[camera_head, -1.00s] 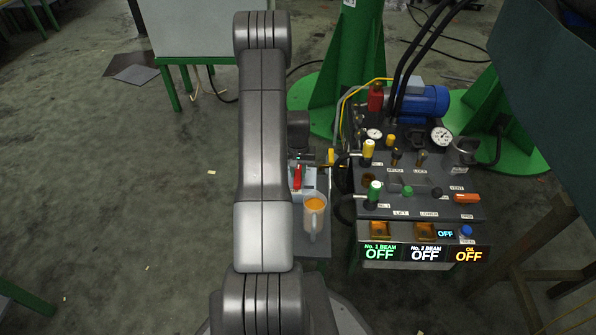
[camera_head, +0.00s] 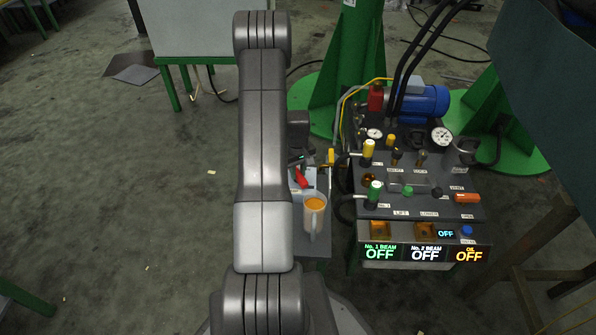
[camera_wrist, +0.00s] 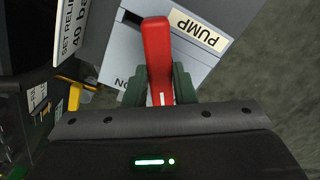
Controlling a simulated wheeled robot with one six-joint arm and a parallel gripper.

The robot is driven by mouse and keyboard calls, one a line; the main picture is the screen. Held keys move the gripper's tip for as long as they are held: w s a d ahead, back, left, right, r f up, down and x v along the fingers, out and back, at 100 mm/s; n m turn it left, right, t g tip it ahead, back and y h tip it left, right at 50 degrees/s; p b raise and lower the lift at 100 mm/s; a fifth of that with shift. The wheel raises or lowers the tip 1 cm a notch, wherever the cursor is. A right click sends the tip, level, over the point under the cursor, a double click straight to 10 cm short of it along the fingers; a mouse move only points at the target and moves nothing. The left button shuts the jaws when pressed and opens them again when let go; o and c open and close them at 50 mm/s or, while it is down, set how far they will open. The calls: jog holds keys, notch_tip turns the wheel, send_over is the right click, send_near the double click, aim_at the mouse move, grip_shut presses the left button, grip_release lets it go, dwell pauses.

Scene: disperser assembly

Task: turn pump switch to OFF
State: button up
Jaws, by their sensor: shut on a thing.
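The pump switch has a red lever (camera_wrist: 157,45) on a grey box (camera_wrist: 200,50) with a "PUMP" label (camera_wrist: 197,30) beside it. In the wrist view my gripper (camera_wrist: 160,84) has its dark green fingers on both sides of the lever and is shut on it. Part of another marking, "NO", shows left of the lever, partly covered. In the head view the red lever (camera_head: 301,178) is small and tilted, just right of my arm, which hides most of my gripper.
To the right is the control console (camera_head: 420,208) with several knobs, gauges and lit OFF displays (camera_head: 425,254). A yellow handle (camera_head: 331,157) is close by. The floor at left is open.

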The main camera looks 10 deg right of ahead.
aim_at(298, 173)
jog(key=n, duration=0.5)
jog(key=shift+n, duration=0.3)
jog(key=n, duration=0.6)
dwell(0.4)
jog(key=o, duration=1)
notch_tip(298, 173, up, 14)
jog(key=p, duration=0.3)
jog(key=shift+p, duration=0.35)
jog(key=shift+f, duration=0.1)
